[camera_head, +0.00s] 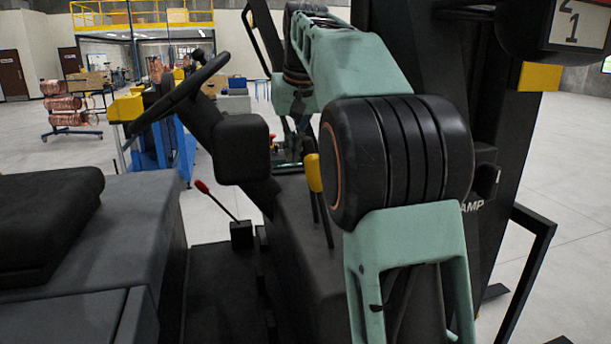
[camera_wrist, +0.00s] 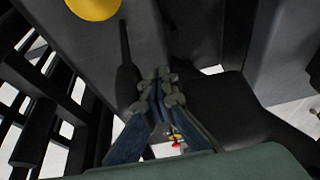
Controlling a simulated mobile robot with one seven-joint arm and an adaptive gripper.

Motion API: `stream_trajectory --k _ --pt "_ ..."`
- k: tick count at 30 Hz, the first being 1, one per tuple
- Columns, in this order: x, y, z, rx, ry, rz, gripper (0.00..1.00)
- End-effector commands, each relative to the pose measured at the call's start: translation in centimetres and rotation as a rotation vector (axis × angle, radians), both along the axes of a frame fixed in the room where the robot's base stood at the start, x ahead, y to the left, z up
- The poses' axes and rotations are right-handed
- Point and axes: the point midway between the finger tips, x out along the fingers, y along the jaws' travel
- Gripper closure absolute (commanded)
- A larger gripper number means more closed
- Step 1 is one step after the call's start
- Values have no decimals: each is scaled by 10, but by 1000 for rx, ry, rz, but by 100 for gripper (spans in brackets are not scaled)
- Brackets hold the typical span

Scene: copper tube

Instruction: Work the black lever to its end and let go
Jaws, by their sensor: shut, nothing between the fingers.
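In the wrist view, a dark lever (camera_wrist: 126,82) with a thick grip and a thin rod stands just left of my fingertips; it looks like the black lever. My gripper (camera_wrist: 158,84) is shut and empty, its fingers together beside the grip. I cannot tell whether they touch it. In the head view, my arm reaches over the console, and its joints hide most of the gripper area. The black lever cannot be made out there.
A red-knobbed lever (camera_head: 203,187) rises from the floor, and yellow-handled levers (camera_head: 314,173) stand on the console beside my arm. The steering wheel (camera_head: 180,92) is to the left. A dark mast (camera_head: 520,150) stands at right. A yellow round part (camera_wrist: 94,7) shows in the wrist view.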

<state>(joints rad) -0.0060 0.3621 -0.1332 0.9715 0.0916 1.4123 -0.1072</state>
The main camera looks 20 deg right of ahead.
Motion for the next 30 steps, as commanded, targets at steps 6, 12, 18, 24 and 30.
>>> stream_trajectory --k 6,12,18,24,30 --pt "0 -12 0 -2 1 -5 100" --pt "0 -20 0 -2 2 -5 100" --pt "0 -28 -1 -2 3 -6 100" --pt "0 -30 -2 -3 3 -6 100" --pt "0 -30 -2 -3 3 -6 100"
